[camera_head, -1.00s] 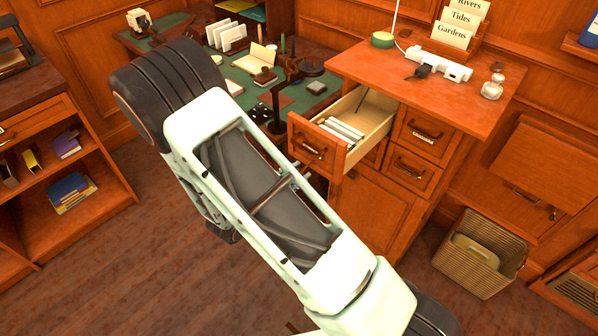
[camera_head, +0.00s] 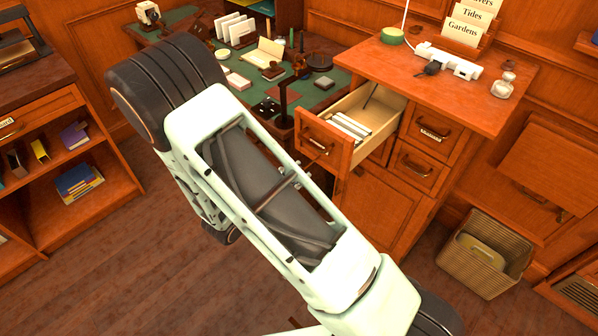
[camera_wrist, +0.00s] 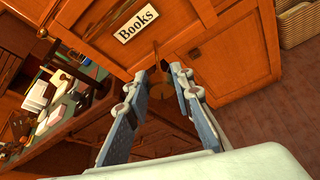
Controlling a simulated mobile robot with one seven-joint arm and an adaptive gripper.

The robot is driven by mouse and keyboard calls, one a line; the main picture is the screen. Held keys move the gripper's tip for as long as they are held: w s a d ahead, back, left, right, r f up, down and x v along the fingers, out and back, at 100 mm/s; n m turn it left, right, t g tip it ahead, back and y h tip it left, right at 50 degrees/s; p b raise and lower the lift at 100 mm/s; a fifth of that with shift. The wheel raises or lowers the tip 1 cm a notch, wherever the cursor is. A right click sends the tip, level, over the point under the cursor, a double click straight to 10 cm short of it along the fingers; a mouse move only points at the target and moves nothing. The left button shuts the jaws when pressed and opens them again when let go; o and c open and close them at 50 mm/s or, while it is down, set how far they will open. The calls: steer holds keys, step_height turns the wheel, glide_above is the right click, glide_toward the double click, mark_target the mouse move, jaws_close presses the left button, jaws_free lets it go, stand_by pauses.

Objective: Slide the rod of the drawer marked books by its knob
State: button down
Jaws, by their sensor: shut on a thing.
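The drawer marked Books shows its front and white label (camera_wrist: 138,23) at the top of the wrist view. A thin dark rod (camera_wrist: 155,50) shows at its lower part, with a rounded brownish knob (camera_wrist: 160,91) below it. My gripper (camera_wrist: 159,72) has its fingers on either side of the knob and is shut on it; the exact contact is small and dim. In the head view an open drawer (camera_head: 318,146) with pale papers inside stands out of the desk. My arm covers the area below it, and my gripper cannot be made out there.
The desk top (camera_head: 455,92) holds a white power strip (camera_head: 448,61), a card holder and a glass jar (camera_head: 502,86). A closed drawer (camera_head: 430,134) is beside the open one. A wicker basket (camera_head: 485,255) stands at the right. A low bookshelf (camera_head: 110,200) is at the left.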

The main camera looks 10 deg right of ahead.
steer(key=shift+a, duration=0.1)
stand_by(0.3)
steer(key=c, duration=1.6)
jaws_free()
steer(key=v, duration=1.2)
steer(key=shift+s, duration=0.1)
